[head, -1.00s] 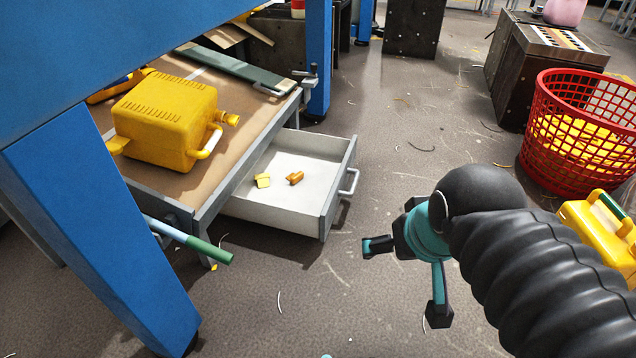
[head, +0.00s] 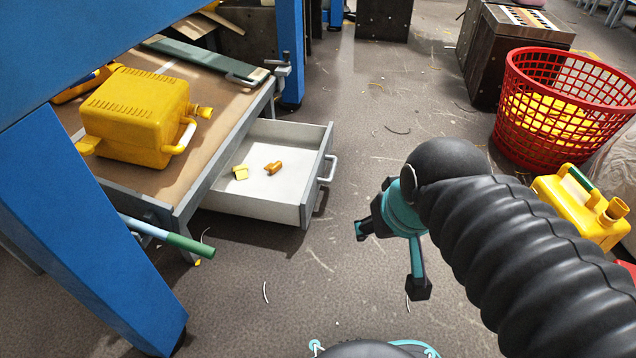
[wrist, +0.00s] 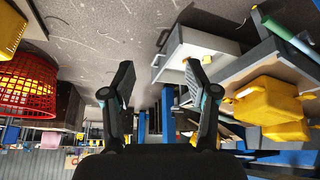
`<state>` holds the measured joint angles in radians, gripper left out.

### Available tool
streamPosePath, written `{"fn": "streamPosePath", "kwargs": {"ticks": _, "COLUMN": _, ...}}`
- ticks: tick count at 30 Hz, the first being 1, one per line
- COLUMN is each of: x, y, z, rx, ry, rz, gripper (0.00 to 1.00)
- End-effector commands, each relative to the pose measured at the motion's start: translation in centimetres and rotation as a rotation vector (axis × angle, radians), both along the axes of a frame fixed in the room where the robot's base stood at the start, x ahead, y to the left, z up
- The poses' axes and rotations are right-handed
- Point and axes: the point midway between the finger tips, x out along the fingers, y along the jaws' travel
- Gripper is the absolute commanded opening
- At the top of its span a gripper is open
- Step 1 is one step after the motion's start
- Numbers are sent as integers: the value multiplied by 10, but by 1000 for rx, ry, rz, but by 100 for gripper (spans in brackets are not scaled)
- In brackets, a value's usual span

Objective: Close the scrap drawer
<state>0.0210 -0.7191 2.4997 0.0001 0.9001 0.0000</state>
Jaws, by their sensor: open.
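The scrap drawer (head: 262,206) stands pulled out from the low bench, with a light inside and a grey front. Its handle (head: 328,169) is on the right-facing front. A small yellow scrap (head: 240,172) and an orange scrap (head: 273,168) lie in it. My gripper (head: 390,260) is open and empty, to the right of the drawer front and apart from it. In the wrist view, my gripper (wrist: 157,85) has its two fingers spread, and the open drawer (wrist: 205,45) shows upside down beyond the right finger.
A yellow jerry can (head: 130,115) lies on the bench (head: 215,85) above the drawer. A green-ended rod (head: 190,243) sticks out near a blue leg (head: 90,230). A red basket (head: 515,130) and another yellow can (head: 570,205) stand at right. Floor before the drawer is clear.

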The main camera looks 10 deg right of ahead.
Motion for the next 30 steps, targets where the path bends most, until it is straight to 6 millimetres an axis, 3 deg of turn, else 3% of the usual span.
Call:
{"fn": "streamPosePath", "kwargs": {"ticks": 1, "x": 3, "y": -2, "z": -2, "rx": 1, "ry": 35, "rz": -11, "gripper": 38}}
{"fn": "streamPosePath", "kwargs": {"ticks": 6, "x": 19, "y": -13, "z": -19, "rx": 7, "ry": 168, "rz": -51, "gripper": 0}}
{"fn": "streamPosePath", "kwargs": {"ticks": 20, "x": 84, "y": -27, "z": -60, "rx": 156, "ry": 443, "rz": -204, "gripper": 0}}
{"fn": "streamPosePath", "kwargs": {"ticks": 30, "x": 139, "y": -34, "z": -107, "rx": 335, "ry": 599, "rz": -405, "gripper": 0}}
